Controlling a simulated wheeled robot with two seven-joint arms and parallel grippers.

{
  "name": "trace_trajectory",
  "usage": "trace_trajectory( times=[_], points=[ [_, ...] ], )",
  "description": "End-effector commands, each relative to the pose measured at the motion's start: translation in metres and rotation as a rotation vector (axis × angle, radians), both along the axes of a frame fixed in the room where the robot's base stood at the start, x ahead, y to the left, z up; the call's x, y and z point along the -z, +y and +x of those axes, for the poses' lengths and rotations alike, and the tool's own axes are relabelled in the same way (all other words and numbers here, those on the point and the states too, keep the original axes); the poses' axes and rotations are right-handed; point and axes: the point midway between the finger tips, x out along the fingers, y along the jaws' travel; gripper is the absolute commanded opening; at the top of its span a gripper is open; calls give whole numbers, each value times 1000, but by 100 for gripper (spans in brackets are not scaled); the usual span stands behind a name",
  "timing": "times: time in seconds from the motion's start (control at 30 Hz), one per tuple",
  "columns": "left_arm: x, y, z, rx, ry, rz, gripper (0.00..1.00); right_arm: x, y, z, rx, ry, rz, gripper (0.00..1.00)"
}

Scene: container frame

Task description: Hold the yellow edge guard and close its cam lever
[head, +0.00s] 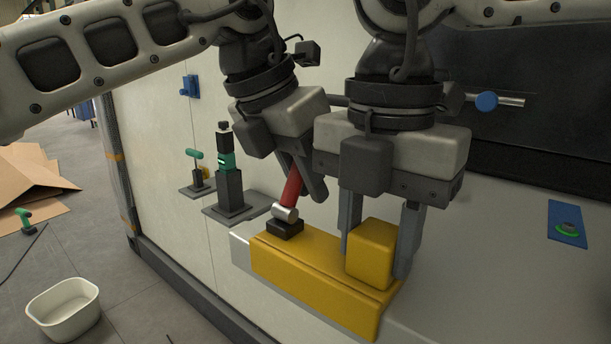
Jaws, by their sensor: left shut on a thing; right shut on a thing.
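The yellow edge guard (300,275) sits along the edge of the light container frame, with a raised yellow block (372,250) at its right end. My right gripper (380,262) has its fingers on either side of this block and is shut on it. The cam lever (292,187) has a red handle and a silver barrel on a dark base at the guard's left part. The handle stands up, leaning a little to the right. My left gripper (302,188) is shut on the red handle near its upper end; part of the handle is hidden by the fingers.
A dark and green device (229,170) stands on a grey plate left of the guard. A smaller green-handled fixture (196,170) is further left. A blue plate (567,224) lies on the right surface. A white bin (63,308) and cardboard (30,180) are on the floor.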

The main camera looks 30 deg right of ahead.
Motion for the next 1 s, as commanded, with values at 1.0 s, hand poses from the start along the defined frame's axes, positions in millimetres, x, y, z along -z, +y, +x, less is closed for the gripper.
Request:
trace_trajectory(
  times=[1.0],
  points=[
    [-10, 17, -7, 2, -172, -417, 0, -1, 0, 0, 1, -2, 0, 0]
  ],
)
